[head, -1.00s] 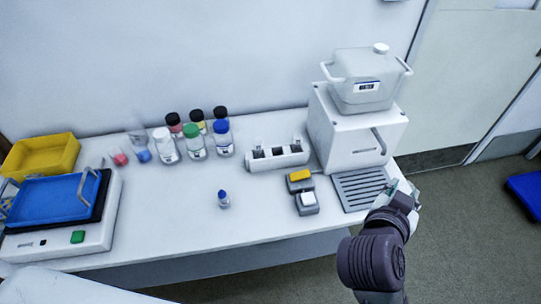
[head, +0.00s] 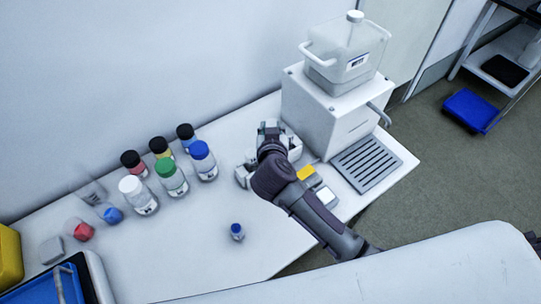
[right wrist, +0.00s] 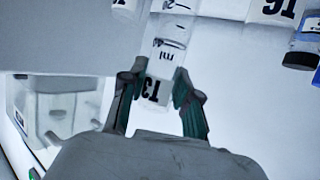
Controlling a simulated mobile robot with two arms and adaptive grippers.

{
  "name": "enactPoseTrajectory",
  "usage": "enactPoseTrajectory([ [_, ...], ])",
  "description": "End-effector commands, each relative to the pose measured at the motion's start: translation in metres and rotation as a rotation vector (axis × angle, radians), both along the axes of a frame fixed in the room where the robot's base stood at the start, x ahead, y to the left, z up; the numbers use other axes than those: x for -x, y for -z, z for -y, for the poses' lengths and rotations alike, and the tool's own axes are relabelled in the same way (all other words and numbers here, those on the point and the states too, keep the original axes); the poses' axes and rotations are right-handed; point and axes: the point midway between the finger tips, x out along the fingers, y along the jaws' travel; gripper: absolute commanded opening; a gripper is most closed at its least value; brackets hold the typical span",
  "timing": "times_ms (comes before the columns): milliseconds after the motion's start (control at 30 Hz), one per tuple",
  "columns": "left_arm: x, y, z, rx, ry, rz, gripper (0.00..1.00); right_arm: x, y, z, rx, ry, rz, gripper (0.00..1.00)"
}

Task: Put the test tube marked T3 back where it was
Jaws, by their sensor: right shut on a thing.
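The test tube marked T3 (right wrist: 156,88) is clear with graduation marks, and its label reads upside down in the right wrist view. My right gripper (right wrist: 158,84) is shut on it, one finger on each side of the label. In the head view my right gripper (head: 271,134) is over the white tube rack (head: 243,178), which it and my forearm mostly hide. The tube cannot be made out in the head view, and I cannot tell whether its lower end is in a rack slot. My left gripper is in neither view.
Capped bottles, including a blue-capped one (head: 202,160), stand left of the rack. A white box (head: 335,115) bearing a jug (head: 345,60) stands right, by a slotted grey tray (head: 366,165). A small blue-capped vial (head: 236,232) stands in front, with clear table around it.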

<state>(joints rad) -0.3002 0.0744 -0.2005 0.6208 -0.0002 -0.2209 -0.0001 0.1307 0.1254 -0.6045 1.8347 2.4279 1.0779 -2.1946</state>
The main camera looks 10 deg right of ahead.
Motion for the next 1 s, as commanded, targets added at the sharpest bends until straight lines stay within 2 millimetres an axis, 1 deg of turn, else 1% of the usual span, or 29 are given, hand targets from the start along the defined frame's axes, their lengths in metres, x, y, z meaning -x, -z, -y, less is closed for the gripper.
enactPoseTrajectory([
  [33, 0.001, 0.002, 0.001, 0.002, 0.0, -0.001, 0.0, 0.001, 0.013, 0.0, 0.002, 0.001, -0.003, 0.05],
  [100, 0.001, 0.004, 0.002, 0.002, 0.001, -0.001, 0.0, 0.001, 0.024, 0.0, 0.001, 0.001, -0.003, 0.05],
  [367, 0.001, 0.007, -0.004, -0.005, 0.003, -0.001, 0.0, 0.001, 0.046, 0.0, 0.002, 0.001, 0.0, 0.05],
  [500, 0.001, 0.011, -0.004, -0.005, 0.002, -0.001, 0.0, 0.001, 0.068, 0.0, 0.001, 0.001, -0.002, 0.05],
  [567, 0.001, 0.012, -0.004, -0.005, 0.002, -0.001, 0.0, 0.001, 0.074, -0.001, 0.001, 0.001, -0.001, 0.05],
  [933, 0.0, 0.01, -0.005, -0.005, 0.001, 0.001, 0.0, 0.001, 0.076, 0.0, 0.001, 0.001, 0.001, 0.05],
  [967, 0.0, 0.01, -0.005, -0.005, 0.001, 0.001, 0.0, 0.001, 0.077, 0.0, 0.001, 0.001, 0.001, 0.33],
  [1000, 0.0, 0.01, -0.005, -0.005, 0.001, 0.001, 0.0, 0.001, 0.077, 0.0, 0.001, 0.001, 0.001, 0.39],
])
